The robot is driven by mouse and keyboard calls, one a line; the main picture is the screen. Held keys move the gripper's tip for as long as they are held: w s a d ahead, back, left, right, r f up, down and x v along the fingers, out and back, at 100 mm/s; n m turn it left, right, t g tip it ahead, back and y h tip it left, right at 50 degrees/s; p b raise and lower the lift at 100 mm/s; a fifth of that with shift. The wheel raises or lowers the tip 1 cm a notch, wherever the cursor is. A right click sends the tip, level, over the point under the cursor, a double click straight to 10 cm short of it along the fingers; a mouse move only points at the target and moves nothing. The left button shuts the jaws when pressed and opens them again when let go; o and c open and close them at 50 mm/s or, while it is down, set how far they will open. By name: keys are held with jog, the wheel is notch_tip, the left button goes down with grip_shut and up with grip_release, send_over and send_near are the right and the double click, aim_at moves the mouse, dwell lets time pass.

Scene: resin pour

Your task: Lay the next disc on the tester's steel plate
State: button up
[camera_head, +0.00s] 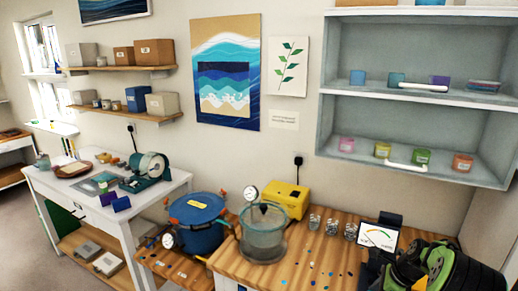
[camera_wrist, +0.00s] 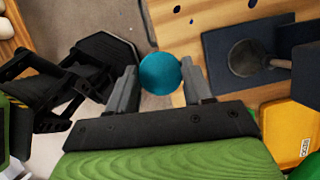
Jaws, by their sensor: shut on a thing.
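My gripper (camera_wrist: 159,68) is shut on a round teal disc (camera_wrist: 161,74), held flat between its two fingertips in the wrist view. The tester's dark base (camera_wrist: 218,43) is to the right of the disc in that view. On it lies the round grey steel plate (camera_wrist: 246,58), with a thin bar reaching to it from the right. The plate looks bare, and the disc is apart from it. In the head view the tester's white dial (camera_head: 378,238) stands at the right of the wooden bench. My arm hides the plate and the held disc there.
Several clear cups (camera_head: 332,254) stand left of the tester. A clear chamber (camera_head: 263,234), a blue pot (camera_head: 196,222) and a yellow pump (camera_head: 286,198) are further left. Small coloured pieces are scattered on the wooden bench (camera_head: 300,272). Shelves (camera_head: 417,95) hang above.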

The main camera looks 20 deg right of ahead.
jog(key=w+a+f+n+g+h+b, duration=0.1)
jog(key=w+a+f+n+g+b, duration=0.2)
jog(key=a+n, duration=0.75)
jog(key=w+a+f+n+g+h+b, duration=0.1)
jog(key=w+a+f+n+g+b, duration=0.15)
jog(key=a+n, duration=0.85)
jog(key=w+a+f+n+g+h+b, duration=0.1)
jog(key=w+a+f+n+g+b, duration=0.2)
jog(key=a+n, duration=0.8)
jog(key=a+f+m+p, duration=0.1)
jog(key=a+f+m, duration=0.3)
jog(key=f, duration=0.4)
jog(key=shift+s+a, duration=0.35)
jog(key=shift+f+t, duration=0.1)
jog(key=shift+t, duration=0.15)
